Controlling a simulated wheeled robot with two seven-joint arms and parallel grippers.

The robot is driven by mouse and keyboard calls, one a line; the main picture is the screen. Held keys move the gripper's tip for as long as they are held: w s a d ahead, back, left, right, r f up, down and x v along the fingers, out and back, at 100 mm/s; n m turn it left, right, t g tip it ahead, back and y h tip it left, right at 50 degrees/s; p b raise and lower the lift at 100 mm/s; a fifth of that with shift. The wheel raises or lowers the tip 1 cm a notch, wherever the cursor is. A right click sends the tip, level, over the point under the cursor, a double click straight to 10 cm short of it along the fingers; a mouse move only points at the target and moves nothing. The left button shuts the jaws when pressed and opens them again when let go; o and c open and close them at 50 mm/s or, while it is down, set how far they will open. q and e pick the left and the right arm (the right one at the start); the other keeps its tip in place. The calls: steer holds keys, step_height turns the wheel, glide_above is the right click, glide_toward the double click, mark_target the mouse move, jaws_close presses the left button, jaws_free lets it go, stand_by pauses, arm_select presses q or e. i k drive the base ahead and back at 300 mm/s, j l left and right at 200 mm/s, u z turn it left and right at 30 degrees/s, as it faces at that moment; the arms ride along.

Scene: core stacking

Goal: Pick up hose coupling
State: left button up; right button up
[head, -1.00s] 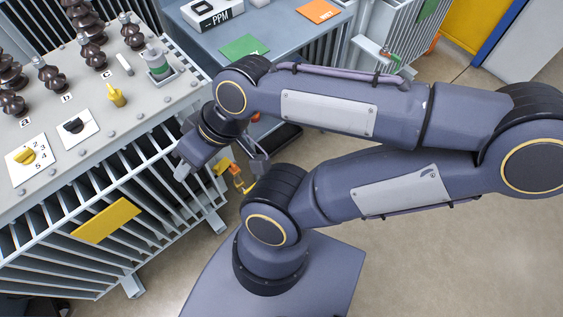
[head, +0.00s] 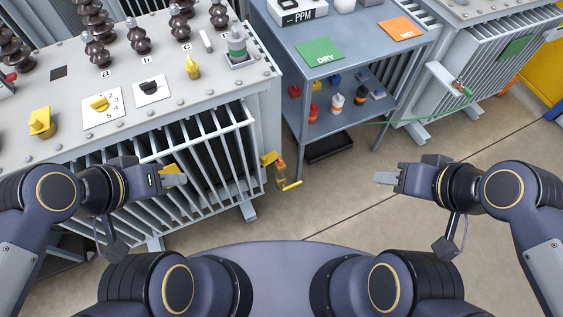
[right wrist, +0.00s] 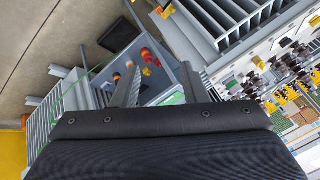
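No part stands out clearly as the hose coupling. A thin green hose (head: 392,122) runs from near the table's lower shelf towards a small red-and-green fitting (head: 459,88) on the right cabinet. A yellow-orange valve (head: 280,172) sits low at the corner of the left transformer. My right gripper (head: 385,178) is over open floor, apart from all of these. Its two fingers stand apart with nothing between them in the right wrist view (right wrist: 160,86). My left gripper (head: 174,178) is in front of the left transformer's fins. Its finger gap cannot be made out.
The left transformer (head: 190,95) carries brown insulators and yellow knobs. The blue-grey table (head: 345,65) holds green DRY (head: 320,50) and orange WET (head: 398,29) mats, with small bottles and blocks on its lower shelf. A black tray (head: 328,149) lies on the floor. Floor in front is clear.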

mark_target(280, 164)
steer(key=i+l+u, duration=0.15)
steer(key=u, duration=0.2)
steer(key=i+l+u, duration=0.25)
steer(key=u, duration=0.15)
steer(key=i, duration=0.1)
